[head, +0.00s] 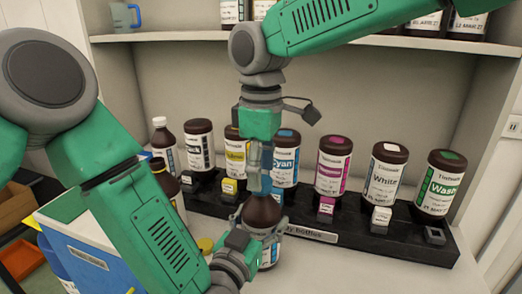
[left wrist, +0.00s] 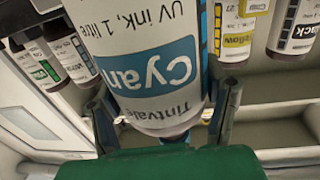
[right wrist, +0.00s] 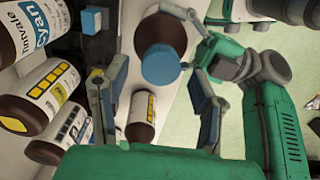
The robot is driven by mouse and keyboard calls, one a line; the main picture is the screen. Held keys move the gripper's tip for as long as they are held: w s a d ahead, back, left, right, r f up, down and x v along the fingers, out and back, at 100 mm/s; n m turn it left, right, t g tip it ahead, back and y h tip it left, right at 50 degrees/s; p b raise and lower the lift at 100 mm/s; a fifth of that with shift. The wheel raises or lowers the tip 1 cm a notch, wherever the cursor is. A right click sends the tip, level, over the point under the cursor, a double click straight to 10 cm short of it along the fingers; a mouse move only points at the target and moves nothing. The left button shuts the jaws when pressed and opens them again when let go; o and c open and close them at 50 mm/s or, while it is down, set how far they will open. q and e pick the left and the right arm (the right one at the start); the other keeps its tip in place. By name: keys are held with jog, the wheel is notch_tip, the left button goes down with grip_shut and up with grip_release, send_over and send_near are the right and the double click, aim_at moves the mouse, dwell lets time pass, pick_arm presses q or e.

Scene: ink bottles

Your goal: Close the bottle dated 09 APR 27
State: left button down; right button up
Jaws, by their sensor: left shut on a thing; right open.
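A brown Cyan bottle (head: 262,212) stands at the front of the rack, and my left gripper (head: 250,250) is shut around its body. Its white and blue Cyan label (left wrist: 155,70) fills the left wrist view between the fingers; I cannot read a date there. In the right wrist view, a blue cap (right wrist: 160,66) sits at the top of the held bottle (right wrist: 162,35); I cannot tell whether it is screwed tight. My right gripper (head: 260,182) points down just above this bottle. Its fingers (right wrist: 155,100) are open, spread on either side of the cap.
A black rack (head: 350,236) behind holds several brown bottles, including Magenta (head: 332,165), White (head: 385,172) and Wash (head: 439,184). A white-capped bottle (head: 164,142) stands at the left. A blue and white box (head: 85,245) stands at the front left. A shelf runs above.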

jog(key=shift+f, duration=1)
jog(key=c, duration=1.2)
jog(key=shift+m, duration=0.8)
jog(key=o, duration=1.4)
notch_tip(320, 180, up, 12)
jog(key=shift+w+f, duration=0.1)
